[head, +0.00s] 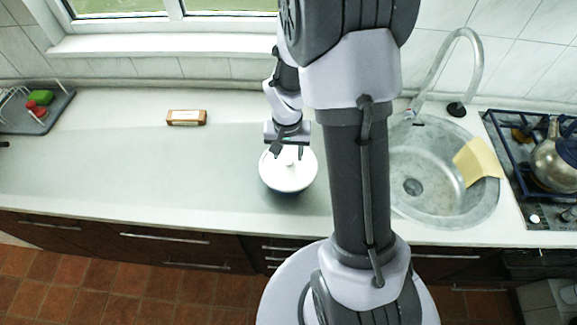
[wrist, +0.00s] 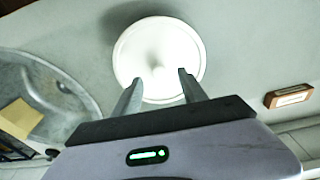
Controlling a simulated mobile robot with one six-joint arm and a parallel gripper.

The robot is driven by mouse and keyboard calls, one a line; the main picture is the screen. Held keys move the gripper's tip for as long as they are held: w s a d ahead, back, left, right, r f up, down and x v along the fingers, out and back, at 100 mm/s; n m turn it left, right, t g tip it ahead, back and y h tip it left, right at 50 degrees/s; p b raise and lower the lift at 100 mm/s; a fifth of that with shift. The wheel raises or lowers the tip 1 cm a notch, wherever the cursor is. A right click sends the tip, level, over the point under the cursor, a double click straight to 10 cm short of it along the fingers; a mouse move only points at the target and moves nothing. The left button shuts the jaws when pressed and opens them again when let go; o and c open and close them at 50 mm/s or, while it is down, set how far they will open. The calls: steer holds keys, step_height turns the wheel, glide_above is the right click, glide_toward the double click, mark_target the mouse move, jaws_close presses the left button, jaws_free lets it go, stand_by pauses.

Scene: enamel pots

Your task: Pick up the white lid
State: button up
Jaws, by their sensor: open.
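The white lid (head: 288,178) is round with a small raised knob in the middle, and it shows on the counter in the head view. My gripper (head: 289,152) is over the far part of the lid, pointing down. Its two fingers (wrist: 156,78) are apart with nothing between them that I can see held. Whether the fingertips touch the lid is unclear.
A small brown box (head: 187,118) lies on the counter to the left. A round sink (head: 430,205) with a yellow cloth (head: 478,162) is to the right, then a stove with a kettle (head: 556,160). A dish tray (head: 40,115) is far left.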

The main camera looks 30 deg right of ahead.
mark_target(288, 161)
steer(key=f, duration=0.4)
steer(key=shift+w+d+b, duration=0.25)
steer(key=shift+w+b, duration=0.1)
steer(key=shift+s, duration=0.1)
jaws_close()
steer(key=shift+r, duration=0.1)
